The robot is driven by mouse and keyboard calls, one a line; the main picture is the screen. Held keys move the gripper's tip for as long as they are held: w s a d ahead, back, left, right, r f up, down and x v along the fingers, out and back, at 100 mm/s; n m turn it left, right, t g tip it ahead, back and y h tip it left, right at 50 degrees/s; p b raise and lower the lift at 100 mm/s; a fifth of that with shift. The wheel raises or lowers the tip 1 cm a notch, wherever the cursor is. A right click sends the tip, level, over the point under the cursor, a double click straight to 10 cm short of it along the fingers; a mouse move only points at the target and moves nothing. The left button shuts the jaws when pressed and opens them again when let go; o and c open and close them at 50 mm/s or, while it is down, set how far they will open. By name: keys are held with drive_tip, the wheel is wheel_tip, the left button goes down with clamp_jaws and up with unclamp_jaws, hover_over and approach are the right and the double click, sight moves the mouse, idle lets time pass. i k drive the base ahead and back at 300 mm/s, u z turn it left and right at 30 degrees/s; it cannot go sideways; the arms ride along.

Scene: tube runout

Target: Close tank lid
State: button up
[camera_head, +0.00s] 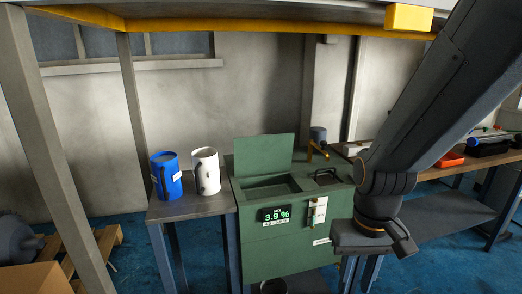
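The green tank (288,252) stands in the middle of the view. Its flat green lid (264,153) is raised, standing nearly upright at the back of the left opening. The rectangular opening (268,190) below it is uncovered, and its inside is dark. My gripper (392,250) hangs at the right of the tank, in front of it and apart from the lid. Its fingertips point down and are not clear enough to tell open from shut. I see nothing held in it.
A blue canister (166,178) and a white canister (206,171) stand on a side table (190,208) left of the tank. A yellow-edged frame (250,25) spans overhead.

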sight(263, 153)
drive_tip(key=u, duration=0.2)
drive_tip(key=k, duration=0.25)
drive_tip(key=z, duration=1.2)
drive_tip(key=i, duration=1.25)
drive_tip(key=u, duration=0.4)
